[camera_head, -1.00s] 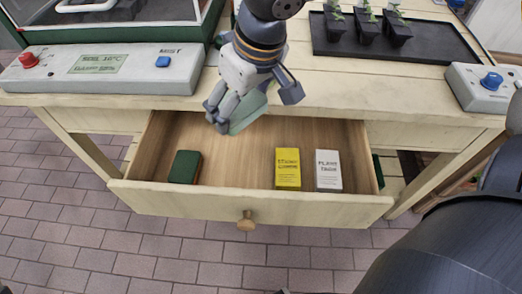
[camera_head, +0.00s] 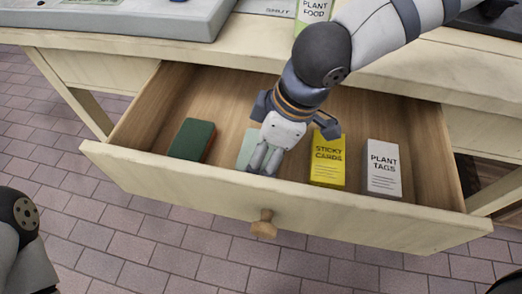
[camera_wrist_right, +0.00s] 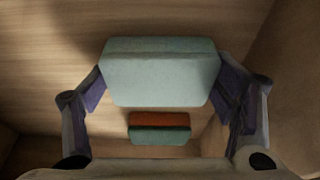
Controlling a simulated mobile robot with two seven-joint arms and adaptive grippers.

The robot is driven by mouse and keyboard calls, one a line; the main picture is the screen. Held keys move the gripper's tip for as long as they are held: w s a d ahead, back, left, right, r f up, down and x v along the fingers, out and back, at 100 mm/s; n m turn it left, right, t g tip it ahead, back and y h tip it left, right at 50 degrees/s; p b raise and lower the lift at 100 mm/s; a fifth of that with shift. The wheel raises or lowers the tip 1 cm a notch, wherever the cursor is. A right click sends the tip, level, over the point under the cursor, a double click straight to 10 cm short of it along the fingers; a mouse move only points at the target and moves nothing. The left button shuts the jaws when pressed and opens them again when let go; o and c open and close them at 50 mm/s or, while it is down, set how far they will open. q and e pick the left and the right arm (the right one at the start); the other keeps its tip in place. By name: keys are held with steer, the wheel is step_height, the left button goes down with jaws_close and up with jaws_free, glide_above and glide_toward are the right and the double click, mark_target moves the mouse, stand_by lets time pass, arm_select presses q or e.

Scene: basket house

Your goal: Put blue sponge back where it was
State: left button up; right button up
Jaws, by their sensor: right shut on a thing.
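The pale blue-green sponge (camera_head: 246,150) is inside the open drawer (camera_head: 300,204), partly hidden behind my right gripper (camera_head: 262,158). In the right wrist view the sponge (camera_wrist_right: 160,72) sits squarely between the two fingers, which touch its left and right ends. My right gripper is shut on it. I cannot tell whether the sponge touches the drawer floor. My left gripper is not in view.
A dark green block (camera_head: 193,139) lies left of the sponge; it shows with an orange-brown layer in the wrist view (camera_wrist_right: 160,128). A yellow sticky cards box (camera_head: 327,168) and a white plant tags box (camera_head: 382,170) stand to the right.

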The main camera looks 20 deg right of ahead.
steer(key=shift+r, duration=0.1)
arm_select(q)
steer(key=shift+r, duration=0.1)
arm_select(e)
steer(key=o, duration=1)
steer(key=shift+r, duration=0.1)
arm_select(q)
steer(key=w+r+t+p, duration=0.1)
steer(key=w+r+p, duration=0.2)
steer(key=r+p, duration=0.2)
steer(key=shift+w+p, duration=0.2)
steer(key=shift+p, duration=0.2)
arm_select(e)
steer(key=v, duration=1.2)
